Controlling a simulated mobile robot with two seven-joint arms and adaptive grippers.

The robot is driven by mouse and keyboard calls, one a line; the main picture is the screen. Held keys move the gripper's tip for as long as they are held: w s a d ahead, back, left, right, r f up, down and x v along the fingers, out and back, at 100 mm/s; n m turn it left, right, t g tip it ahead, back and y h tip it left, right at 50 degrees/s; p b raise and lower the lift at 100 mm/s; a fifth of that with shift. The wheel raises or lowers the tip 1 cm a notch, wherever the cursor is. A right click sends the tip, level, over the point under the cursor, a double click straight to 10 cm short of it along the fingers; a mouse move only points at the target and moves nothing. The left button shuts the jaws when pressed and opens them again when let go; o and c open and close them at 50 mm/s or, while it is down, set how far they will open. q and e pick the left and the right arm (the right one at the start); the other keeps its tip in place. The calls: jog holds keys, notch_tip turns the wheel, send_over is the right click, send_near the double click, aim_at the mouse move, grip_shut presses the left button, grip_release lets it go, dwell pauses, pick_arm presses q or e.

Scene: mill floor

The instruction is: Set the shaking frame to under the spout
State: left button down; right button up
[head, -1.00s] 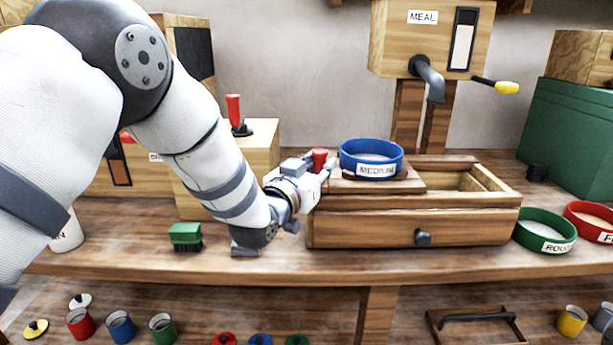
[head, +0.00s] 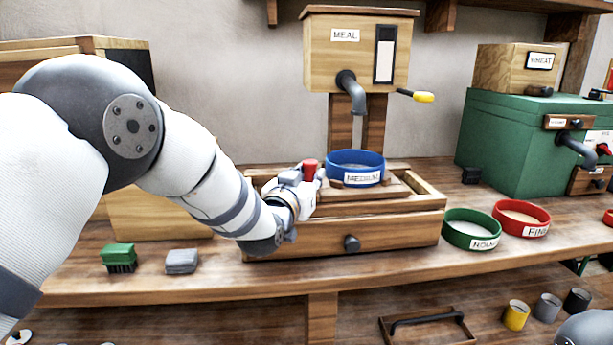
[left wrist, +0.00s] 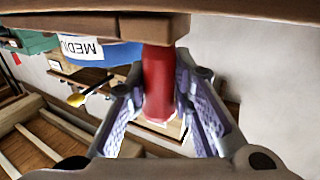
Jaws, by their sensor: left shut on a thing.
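The shaking frame (head: 398,187) is a brown wooden slide on top of the wooden box (head: 300,238). It carries the blue MEDIUM sieve (head: 355,163), which now sits below the grey spout (head: 356,95) of the MEAL bin. My left gripper (head: 308,180) is shut on the frame's red handle (head: 310,168), at the frame's left end. In the left wrist view the red handle (left wrist: 158,85) stands between both fingers, with the frame's wood (left wrist: 95,27) and the blue sieve (left wrist: 125,53) beside it. My right gripper is not in view.
The green ROUGH sieve (head: 470,230) and red FINE sieve (head: 522,218) stand right of the box. A green brush (head: 118,256) and grey block (head: 182,261) lie to its left. The MEAL bin's yellow-tipped lever (head: 422,96) sticks out right of the spout.

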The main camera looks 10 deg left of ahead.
pick_arm(q)
jog(key=shift+d, duration=0.25)
jog(key=c, duration=1.8)
grip_release()
jog(key=o, duration=0.4)
jog(key=shift+d, duration=0.1)
jog(key=shift+w+d, duration=0.1)
jog(key=shift+s, duration=0.2)
jog(key=s, duration=0.3)
jog(key=s+a, duration=0.1)
jog(key=s, duration=0.3)
jog(key=s+a, duration=0.1)
jog(key=s, duration=0.3)
jog(key=shift+s+a, duration=0.2)
jog(key=shift+s, duration=0.05)
